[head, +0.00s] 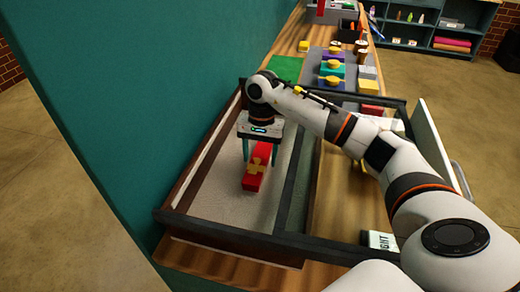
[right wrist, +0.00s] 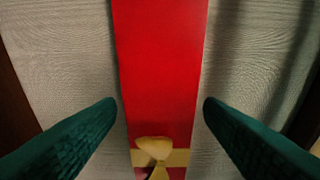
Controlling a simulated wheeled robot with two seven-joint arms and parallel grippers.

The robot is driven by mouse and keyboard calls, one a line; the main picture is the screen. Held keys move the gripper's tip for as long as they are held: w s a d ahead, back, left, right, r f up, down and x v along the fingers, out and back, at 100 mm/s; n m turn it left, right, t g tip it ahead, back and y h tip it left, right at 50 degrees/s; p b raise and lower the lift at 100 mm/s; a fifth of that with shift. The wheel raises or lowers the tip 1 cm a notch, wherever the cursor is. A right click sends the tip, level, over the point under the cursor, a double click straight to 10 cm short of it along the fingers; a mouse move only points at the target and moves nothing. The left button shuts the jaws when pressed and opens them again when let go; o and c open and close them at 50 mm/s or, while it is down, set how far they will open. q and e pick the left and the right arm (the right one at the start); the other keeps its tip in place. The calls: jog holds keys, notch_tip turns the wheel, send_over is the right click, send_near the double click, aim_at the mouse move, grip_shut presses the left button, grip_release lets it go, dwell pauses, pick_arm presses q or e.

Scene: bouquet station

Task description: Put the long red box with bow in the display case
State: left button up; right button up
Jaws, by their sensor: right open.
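The long red box with a yellow bow (head: 257,170) lies on the pale floor of the display case (head: 222,190), in its left compartment. My right gripper (head: 261,155) is open above the box, with its fingers to either side of it. In the right wrist view the red box (right wrist: 160,70) runs between the two green fingertips (right wrist: 160,108), with a visible gap on both sides. The yellow bow (right wrist: 155,150) shows near the bottom of that view. My left gripper is not in view.
A dark frame (head: 265,240) edges the case, and an open door panel (head: 437,145) with a handle stands at its right. Several gift boxes (head: 333,68) sit on the counter behind. A teal wall (head: 140,90) rises close on the left.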

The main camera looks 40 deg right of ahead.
aim_at(261, 155)
jog(key=shift+r, duration=0.25)
jog(key=r, duration=0.2)
jog(key=r+b, duration=0.1)
jog(key=r, duration=0.3)
jog(key=shift+w+d+r+b, duration=0.15)
jog(key=shift+w+d+b, duration=0.2)
jog(key=shift+w+d, duration=0.05)
jog(key=r, duration=0.5)
jog(key=shift+w+d+r, duration=0.15)
jog(key=shift+w+d, duration=0.05)
jog(key=shift+d, duration=0.1)
